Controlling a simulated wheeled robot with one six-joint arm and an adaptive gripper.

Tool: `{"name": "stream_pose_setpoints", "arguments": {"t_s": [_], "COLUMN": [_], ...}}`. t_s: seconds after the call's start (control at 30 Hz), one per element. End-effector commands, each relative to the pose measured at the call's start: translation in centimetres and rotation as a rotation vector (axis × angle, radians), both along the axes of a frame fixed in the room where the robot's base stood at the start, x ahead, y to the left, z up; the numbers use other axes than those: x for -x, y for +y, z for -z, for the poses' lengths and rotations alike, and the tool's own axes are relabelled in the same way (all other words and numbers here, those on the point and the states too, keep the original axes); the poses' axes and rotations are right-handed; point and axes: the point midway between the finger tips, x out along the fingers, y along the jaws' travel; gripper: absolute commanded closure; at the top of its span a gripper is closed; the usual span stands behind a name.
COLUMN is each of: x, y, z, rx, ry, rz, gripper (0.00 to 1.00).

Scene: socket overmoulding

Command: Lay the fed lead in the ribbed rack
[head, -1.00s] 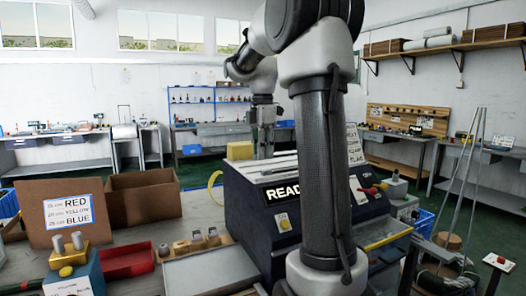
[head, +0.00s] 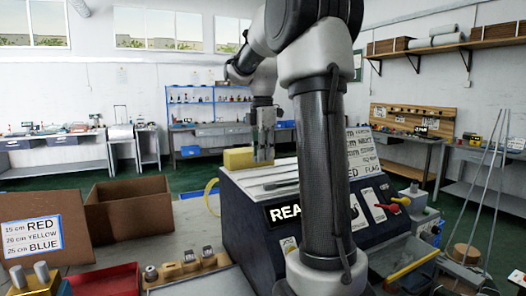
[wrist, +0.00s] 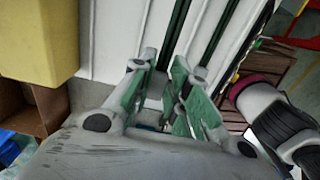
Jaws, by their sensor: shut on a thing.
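My gripper (head: 263,158) hangs over the top of the dark machine (head: 243,222), beside a yellow block (head: 240,159). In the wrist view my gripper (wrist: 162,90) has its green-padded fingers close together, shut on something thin. The held piece is mostly hidden between the pads, and its colour is unclear. A thin yellow loop (head: 209,188) hangs at the machine's left side. Under the fingers lies a pale surface (wrist: 110,38) with long dark green strips; I cannot tell whether this is the ribbed rack.
The yellow block (wrist: 38,40) stands close left of my fingers in the wrist view. An open cardboard box (head: 131,208), a red tray (head: 106,280) and a sign (head: 35,236) with lengths and colours are on the left. Red and yellow levers (head: 398,203) stick out on the machine's right.

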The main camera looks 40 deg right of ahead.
Motion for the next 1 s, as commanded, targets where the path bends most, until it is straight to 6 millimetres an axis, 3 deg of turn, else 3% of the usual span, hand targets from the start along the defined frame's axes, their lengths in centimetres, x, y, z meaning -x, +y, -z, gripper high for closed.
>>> {"name": "stream_pose_setpoints", "arguments": {"t_s": [0.5,0.93,0.97,1.0], "x": [0.0,0.0,0.0,0.0], "y": [0.0,0.0,0.0,0.0], "z": [5.3,6.0,6.0,6.0], "rx": [0.0,0.0,0.0,0.0], "ry": [0.001,0.001,0.001,0.001], "rz": [0.0,0.0,0.0,0.0], "gripper": [1.0,1.0,0.79,0.72]}}
